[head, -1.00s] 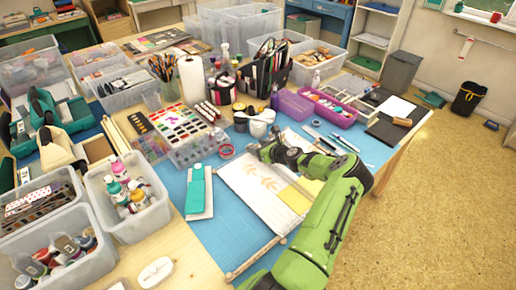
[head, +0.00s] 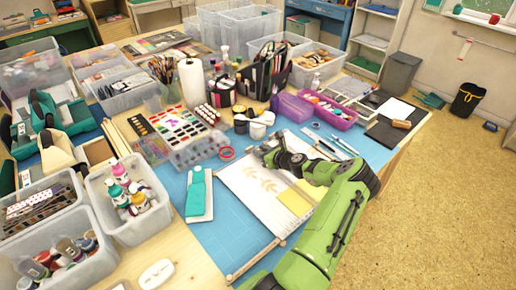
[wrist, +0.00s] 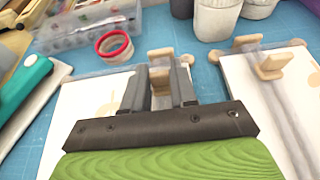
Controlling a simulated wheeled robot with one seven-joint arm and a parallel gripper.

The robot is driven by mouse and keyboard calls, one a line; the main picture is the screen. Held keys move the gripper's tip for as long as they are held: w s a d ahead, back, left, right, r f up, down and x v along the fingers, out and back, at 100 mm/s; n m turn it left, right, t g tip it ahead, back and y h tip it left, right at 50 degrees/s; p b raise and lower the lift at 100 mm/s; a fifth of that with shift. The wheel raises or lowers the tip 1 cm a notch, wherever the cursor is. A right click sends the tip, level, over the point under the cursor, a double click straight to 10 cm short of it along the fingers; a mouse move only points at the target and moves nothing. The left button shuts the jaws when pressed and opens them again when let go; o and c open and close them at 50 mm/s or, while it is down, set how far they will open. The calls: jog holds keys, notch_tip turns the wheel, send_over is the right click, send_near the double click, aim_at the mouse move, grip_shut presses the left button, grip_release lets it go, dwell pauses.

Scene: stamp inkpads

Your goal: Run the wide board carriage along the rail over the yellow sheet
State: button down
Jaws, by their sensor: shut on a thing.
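My gripper (wrist: 158,95) is shut on an upright wooden grip block (wrist: 160,75) above a white board in the wrist view. The block appears to belong to a carriage on a rail, but my gripper hides its lower part and its width. A second wooden block (wrist: 270,66) stands on a rail on another white board to the right, apart from my gripper. In the head view, my gripper (head: 272,158) is at the far end of the white board (head: 245,200). The yellow sheet (head: 295,203) lies beside my arm, partly hidden; I cannot see it in the wrist view.
A blue mat (head: 215,240) lies under the boards. A teal-handled tool (head: 197,190) lies left of them. A red tape ring (wrist: 114,46) and white cups (wrist: 215,18) stand just beyond. A purple tray (head: 330,112) is at the back right.

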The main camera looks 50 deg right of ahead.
aim_at(289, 183)
jog(key=s+a+p, duration=0.1)
jog(key=s, duration=0.4)
jog(key=s+a+p, duration=0.1)
jog(key=s+p, duration=0.1)
jog(key=s, duration=0.3)
jog(key=s+a+p, duration=0.1)
jog(key=s, duration=0.4)
jog(key=shift+a, duration=0.2)
jog(key=c, duration=0.9)
grip_release()
jog(key=p+v, duration=0.1)
jog(key=v, duration=1.4)
jog(key=shift+s+r+p, duration=0.15)
jog(key=shift+s+p, duration=0.2)
jog(key=shift+p, duration=0.05)
